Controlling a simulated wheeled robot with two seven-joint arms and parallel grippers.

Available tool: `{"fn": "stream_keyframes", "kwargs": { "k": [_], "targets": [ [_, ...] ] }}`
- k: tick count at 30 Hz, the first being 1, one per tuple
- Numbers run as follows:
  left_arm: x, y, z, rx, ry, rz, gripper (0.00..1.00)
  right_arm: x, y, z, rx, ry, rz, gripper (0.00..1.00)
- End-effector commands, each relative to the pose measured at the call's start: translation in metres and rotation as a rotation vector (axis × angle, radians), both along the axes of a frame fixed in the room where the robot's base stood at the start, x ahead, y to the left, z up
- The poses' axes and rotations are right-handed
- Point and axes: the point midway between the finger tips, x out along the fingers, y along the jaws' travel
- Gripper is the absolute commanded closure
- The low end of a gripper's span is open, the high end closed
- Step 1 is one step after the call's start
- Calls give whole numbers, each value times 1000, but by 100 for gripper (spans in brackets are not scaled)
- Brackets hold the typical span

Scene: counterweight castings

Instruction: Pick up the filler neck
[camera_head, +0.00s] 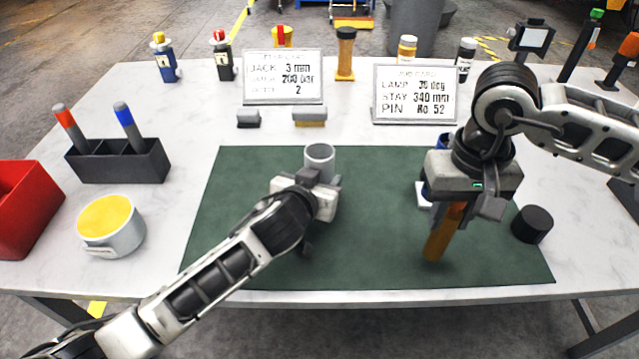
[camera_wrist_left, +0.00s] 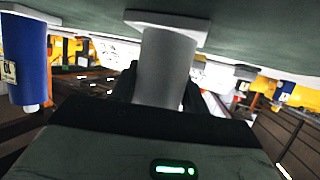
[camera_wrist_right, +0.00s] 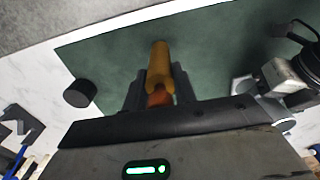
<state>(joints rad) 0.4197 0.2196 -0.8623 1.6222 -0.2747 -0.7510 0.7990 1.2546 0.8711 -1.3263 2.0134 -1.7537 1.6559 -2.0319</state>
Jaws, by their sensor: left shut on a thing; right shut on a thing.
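A grey open-topped tube (camera_head: 320,158), which looks like the filler neck, stands on the green mat. My left gripper (camera_head: 318,182) is shut on it from the front. In the left wrist view the tube (camera_wrist_left: 168,65) has a pale square plate (camera_wrist_left: 165,20) at its mat end, seemingly against the mat. My right gripper (camera_head: 458,200) points down and is shut on an orange-brown handle-like piece (camera_head: 442,238). In the right wrist view this piece (camera_wrist_right: 160,65) is yellow-orange with a redder part between the fingers. I cannot tell if its lower end touches the mat.
A blue cylinder (camera_wrist_left: 32,65) with a pale base stands near my right gripper, partly hidden in the head view. A black cylinder (camera_head: 532,224) stands at the mat's right edge. A yellow-topped tin (camera_head: 108,220), dark holder (camera_head: 120,163) and red bin (camera_head: 22,205) are left. Sign cards (camera_head: 282,77) stand behind.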

Motion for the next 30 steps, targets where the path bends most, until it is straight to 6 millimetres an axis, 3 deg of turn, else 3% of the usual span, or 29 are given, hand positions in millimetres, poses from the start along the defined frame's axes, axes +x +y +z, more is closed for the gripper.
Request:
{"fn": "stream_keyframes", "kwargs": {
  "k": [5, 10, 18, 24, 30],
  "targets": [
    [1, 0, 9, -4, -4, 0, 89, 0, 0, -1, 0, 0, 0, 96],
    [1, -1, 34, -7, -8, -1, 89, 0, 0, -3, 0, 0, 0, 96],
    [-52, -1, 95, -9, -6, -2, 89, 0, 0, 0, 0, 0, 0, 96],
    [-101, 0, 113, -8, -2, -1, 89, 0, 0, -4, 0, 0, 0, 96],
    [-129, 0, 127, -5, -4, -1, 89, 0, 0, -5, 0, 0, 0, 96]
  ]
}}
